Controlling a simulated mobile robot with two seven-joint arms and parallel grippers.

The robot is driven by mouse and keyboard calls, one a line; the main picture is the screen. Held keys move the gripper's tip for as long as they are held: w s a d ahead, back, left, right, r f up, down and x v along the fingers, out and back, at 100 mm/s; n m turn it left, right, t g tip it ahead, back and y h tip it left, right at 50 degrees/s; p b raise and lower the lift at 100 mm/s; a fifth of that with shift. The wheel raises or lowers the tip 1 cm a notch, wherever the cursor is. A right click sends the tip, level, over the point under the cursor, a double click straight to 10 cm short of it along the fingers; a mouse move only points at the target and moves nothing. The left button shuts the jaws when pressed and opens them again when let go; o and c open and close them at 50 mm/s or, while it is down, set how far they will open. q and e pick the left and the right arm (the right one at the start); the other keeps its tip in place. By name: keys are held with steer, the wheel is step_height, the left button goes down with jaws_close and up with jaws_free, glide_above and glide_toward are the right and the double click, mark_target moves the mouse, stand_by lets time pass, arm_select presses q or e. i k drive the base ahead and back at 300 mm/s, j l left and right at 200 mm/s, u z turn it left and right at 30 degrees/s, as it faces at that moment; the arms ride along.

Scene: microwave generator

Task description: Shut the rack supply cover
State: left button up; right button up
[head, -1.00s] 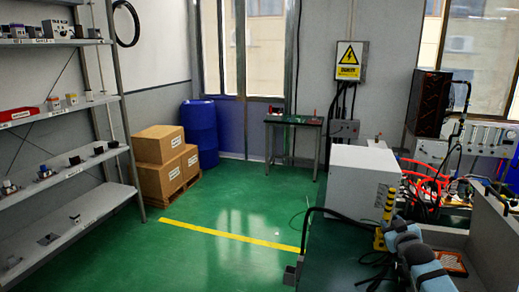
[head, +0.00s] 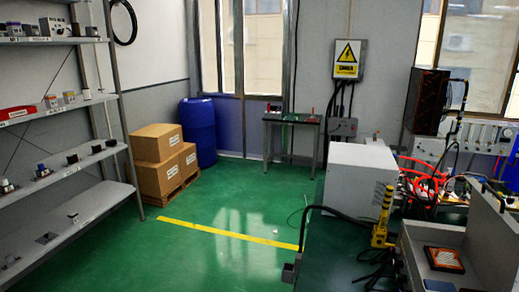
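A grey open-topped housing (head: 416,235) stands at the lower right, with an orange-and-black grille piece (head: 443,259) inside it. A tall grey panel (head: 490,228) stands upright along its right side; it looks like a raised cover, but I cannot tell for sure that it is the rack supply cover. The frame's right and lower edges cut off part of the housing and panel. Neither of my grippers is in view, so I cannot see whether either is open or shut.
A yellow ribbed post (head: 383,215) and black cables stand beside the housing. A white cabinet (head: 358,178) and instruments with red tubes (head: 425,178) are behind. Shelves (head: 70,168), cardboard boxes (head: 158,165) and a blue barrel (head: 199,130) are at left. The green floor (head: 215,245) between is mostly clear.

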mark_target(494, 232)
steer(key=z, duration=1.45)
